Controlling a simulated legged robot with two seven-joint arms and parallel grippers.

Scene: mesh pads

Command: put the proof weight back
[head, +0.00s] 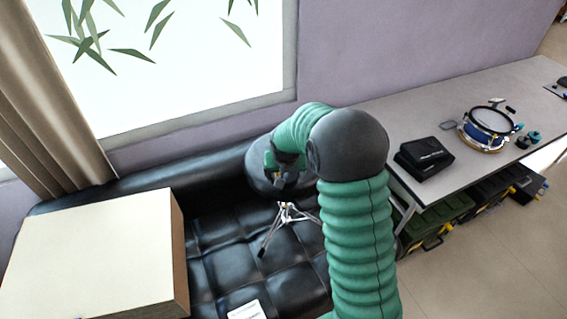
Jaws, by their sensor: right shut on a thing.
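My right gripper (284,180) is at the end of my green ribbed arm, over the back part of the black tufted seat (215,255). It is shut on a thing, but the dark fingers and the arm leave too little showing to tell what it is. I cannot make out a proof weight anywhere in the head view. A small chrome tripod stand (285,214) shows just below the gripper, its legs spread over the seat. Whether gripper and stand touch I cannot tell. My left gripper is not in view.
A large pale box (95,255) fills the seat's left end. A white card (246,311) lies at the front. The grey table (430,100) on the right bears a black case (426,157) and a blue drum (487,128). Toolboxes (437,222) stand beneath it.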

